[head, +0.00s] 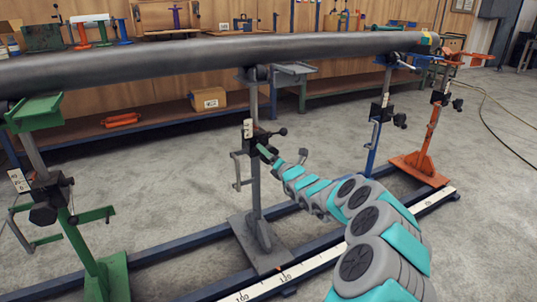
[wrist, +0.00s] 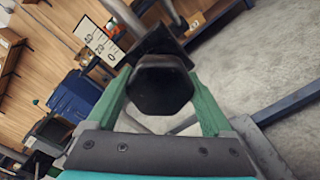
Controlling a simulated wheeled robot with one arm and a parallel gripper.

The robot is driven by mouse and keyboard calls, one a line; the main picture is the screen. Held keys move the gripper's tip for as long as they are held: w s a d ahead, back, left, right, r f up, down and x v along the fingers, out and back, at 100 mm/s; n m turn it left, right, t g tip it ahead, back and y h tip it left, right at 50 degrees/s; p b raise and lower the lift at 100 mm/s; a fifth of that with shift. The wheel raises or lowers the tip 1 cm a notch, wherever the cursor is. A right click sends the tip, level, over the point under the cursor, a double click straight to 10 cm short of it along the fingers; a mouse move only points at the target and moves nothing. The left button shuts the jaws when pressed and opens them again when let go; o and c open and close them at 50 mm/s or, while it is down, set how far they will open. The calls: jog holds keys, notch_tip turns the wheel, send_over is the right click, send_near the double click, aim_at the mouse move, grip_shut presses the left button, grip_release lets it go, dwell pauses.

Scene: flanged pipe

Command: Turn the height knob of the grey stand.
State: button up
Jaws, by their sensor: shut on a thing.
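The grey stand (head: 254,184) stands upright under the pipe (head: 180,60), in the middle of the head view. Its black height knob (wrist: 160,85) fills the middle of the wrist view, between the two green fingers of my gripper (wrist: 162,100). The fingers are shut on the knob, one on each side. In the head view my gripper (head: 267,153) reaches the stand's clamp from the right, and the knob is mostly hidden there. A white scale plate (wrist: 96,41) with numbers shows beside the knob in the wrist view.
A green stand (head: 92,245) is at the left. A blue stand (head: 378,130) and an orange stand (head: 428,140) are at the right. A floor rail (head: 190,250) with a white ruler strip (head: 300,270) runs under the stands. A workbench (head: 150,118) lines the wall.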

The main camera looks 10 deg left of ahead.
dwell(0.4)
jog(key=o, duration=1.1)
jog(key=shift+d, duration=0.1)
jog(key=shift+b+v, duration=0.45)
jog(key=shift+v, duration=3.45)
